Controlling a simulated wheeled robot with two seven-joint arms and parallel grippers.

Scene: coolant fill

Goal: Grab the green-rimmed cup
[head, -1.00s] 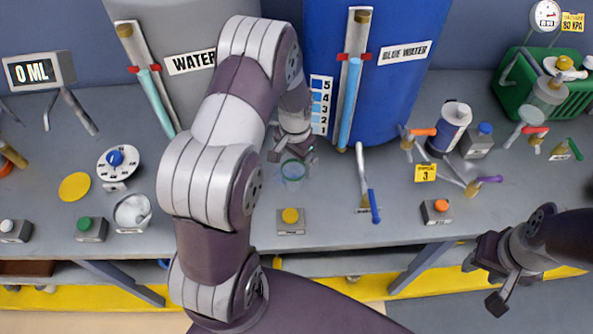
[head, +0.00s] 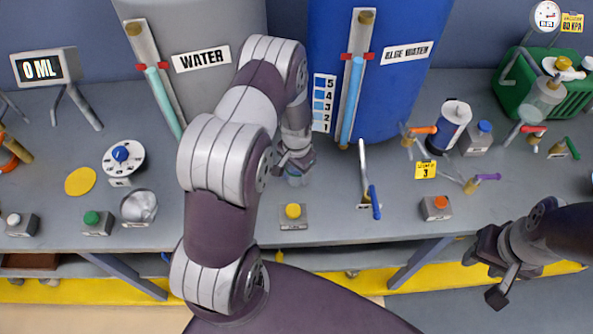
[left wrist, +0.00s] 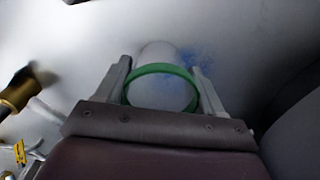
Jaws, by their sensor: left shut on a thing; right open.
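The green-rimmed cup (left wrist: 161,90) is clear-walled and sits between the two fingers of my left gripper in the left wrist view, its green rim facing the camera. My left gripper (left wrist: 162,88) is shut on it, one finger on each side. In the head view the left gripper (head: 297,172) is at the table's middle, in front of the gap between the grey and blue tanks. Only a little of the cup (head: 296,181) shows below it there, its rim mostly hidden. My right gripper (head: 481,270) is open and empty, off the table's front edge at the lower right.
A grey WATER tank (head: 215,90) and a blue tank (head: 415,85) stand behind. A yellow button box (head: 293,215) and a blue-handled lever (head: 372,195) are close to the left gripper. A metal bowl (head: 139,206) and a dial (head: 123,157) stand left; valves crowd the right.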

